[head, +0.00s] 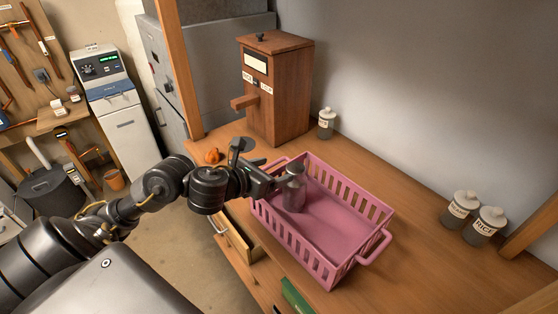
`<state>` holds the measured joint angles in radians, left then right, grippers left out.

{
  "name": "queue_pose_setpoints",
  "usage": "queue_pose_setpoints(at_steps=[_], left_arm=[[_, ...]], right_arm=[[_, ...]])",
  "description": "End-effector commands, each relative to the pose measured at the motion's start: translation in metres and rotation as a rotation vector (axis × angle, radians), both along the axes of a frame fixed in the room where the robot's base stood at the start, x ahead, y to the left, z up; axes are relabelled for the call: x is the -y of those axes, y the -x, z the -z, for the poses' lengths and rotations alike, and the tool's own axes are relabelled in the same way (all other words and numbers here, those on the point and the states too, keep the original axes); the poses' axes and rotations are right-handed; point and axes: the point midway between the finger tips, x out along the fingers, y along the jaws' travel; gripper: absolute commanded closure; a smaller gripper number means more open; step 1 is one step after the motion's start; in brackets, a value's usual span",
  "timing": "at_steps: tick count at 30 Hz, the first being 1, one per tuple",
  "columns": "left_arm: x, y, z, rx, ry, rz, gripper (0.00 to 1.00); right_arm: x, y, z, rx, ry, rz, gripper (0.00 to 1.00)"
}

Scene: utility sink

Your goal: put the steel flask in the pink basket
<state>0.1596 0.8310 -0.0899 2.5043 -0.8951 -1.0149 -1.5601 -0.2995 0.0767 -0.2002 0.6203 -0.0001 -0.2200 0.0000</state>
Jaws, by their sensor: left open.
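The pink basket (318,269) stands on the wooden counter, with slotted walls and a handle at its right end. The steel flask (293,196) is a grey, upright-looking bottle inside the basket's left end, near the left wall. My left gripper (277,181) reaches over the basket's left rim with its open jaws beside the upper part of the flask. From this view I cannot tell whether a finger touches it. My right gripper is not in view.
A wooden dispenser box (277,88) stands behind the basket. A small jar (326,123) is near it, and two labelled jars (460,209) (485,226) stand at the right. An open drawer (238,240) juts out below the counter.

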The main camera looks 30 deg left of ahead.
Motion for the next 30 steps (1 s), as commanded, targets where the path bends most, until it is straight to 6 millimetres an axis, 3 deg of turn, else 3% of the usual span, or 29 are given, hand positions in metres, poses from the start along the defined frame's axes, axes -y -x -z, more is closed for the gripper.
queue_pose_setpoints(at_steps=[6, 30], left_arm=[[-0.0027, 0.0069, -0.0041, 0.0, -0.002, -0.005, 0.26], [-0.0027, 0.0073, -0.0036, 0.002, -0.004, -0.004, 0.26]], right_arm=[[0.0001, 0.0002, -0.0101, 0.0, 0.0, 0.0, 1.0], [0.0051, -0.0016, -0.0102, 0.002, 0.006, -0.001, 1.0]])
